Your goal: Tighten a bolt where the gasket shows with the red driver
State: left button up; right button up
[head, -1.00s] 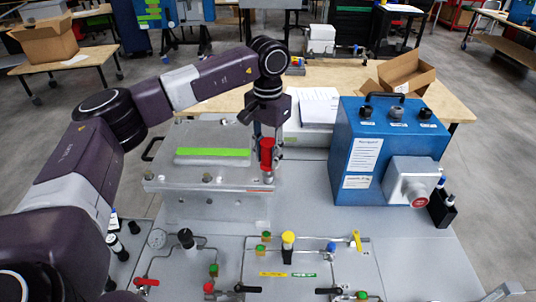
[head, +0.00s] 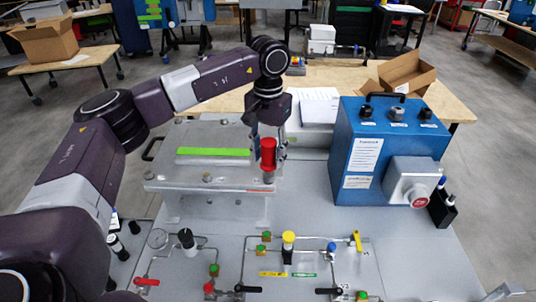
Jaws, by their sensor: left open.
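The red driver (head: 268,152) stands upright at the front right corner of the clear-grey lid plate (head: 222,181). Its lower end is over the bolt place there, and I cannot tell whether it touches a bolt head. A thin red strip, the gasket (head: 258,190), shows at the plate's front edge below the driver. Another bolt (head: 207,178) sits along the front edge to the left. My left gripper (head: 270,145) points down at the driver from above and behind. Its jaws are open, and the driver partly hides them. My right gripper is not in view.
A blue analyser box (head: 362,150) stands to the right. A panel of pipes and valves, with a yellow-capped part (head: 288,238), lies in front. A white box (head: 310,135) and an open cardboard box (head: 405,73) are behind. A green strip (head: 214,151) lies on the plate.

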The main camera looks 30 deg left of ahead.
pick_arm(q)
jog(key=n, duration=1.5)
jog(key=shift+d+n, duration=0.1)
jog(key=shift+n, duration=0.2)
jog(key=n, duration=0.5)
jog(key=shift+w+n, duration=0.1)
jog(key=shift+n, duration=0.3)
grip_shut()
